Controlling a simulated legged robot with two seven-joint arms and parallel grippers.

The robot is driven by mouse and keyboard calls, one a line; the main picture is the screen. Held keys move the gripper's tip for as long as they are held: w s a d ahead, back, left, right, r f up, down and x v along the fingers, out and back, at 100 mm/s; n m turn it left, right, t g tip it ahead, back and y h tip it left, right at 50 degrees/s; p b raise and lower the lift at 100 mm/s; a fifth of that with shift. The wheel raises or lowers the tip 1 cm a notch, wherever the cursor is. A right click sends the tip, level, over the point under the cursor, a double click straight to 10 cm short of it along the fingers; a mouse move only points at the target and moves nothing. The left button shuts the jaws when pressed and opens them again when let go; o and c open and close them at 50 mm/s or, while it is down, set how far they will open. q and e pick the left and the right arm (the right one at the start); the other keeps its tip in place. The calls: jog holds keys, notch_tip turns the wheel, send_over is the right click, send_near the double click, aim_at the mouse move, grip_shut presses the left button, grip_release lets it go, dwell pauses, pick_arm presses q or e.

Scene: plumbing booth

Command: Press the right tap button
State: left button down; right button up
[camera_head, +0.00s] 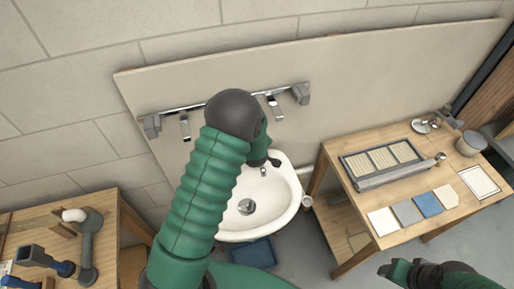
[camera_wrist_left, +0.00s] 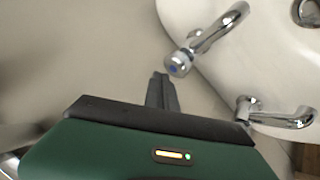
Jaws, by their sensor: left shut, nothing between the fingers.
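The right tap (camera_wrist_left: 205,42) is chrome with a blue-marked round button (camera_wrist_left: 178,64) on its end, in the left wrist view. My left gripper (camera_wrist_left: 160,82) is shut and empty, its fingertips just beside this button; I cannot tell whether they touch. The other tap (camera_wrist_left: 270,114) shows lower right in that view. In the head view my left gripper (camera_head: 274,160) is at the back right of the white sink (camera_head: 288,200), by a small chrome tap (camera_head: 263,171). My left arm hides the sink's left part. My right gripper (camera_head: 402,270) is at the lower right; its opening is unclear.
A wall bar (camera_head: 290,91) with hanging clips runs above the sink. A wooden table (camera_head: 350,222) with sample tiles and a slotted tray (camera_head: 383,162) stands right. Another table (camera_head: 105,205) with pipe parts stands left. A blue item (camera_head: 258,255) lies under the sink.

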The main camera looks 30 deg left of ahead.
dwell(0.7)
pick_arm(q)
jog(key=shift+f+b, duration=0.35)
jog(key=shift+f+b, duration=0.7)
jog(key=shift+f, duration=0.05)
dwell(0.6)
jog(key=shift+r, duration=0.15)
jog(key=shift+r+p, duration=0.85)
jog(key=shift+r, duration=0.15)
notch_tip(320, 180, up, 5)
jog(key=p, duration=0.4)
jog(key=shift+r, duration=0.1)
dwell(0.5)
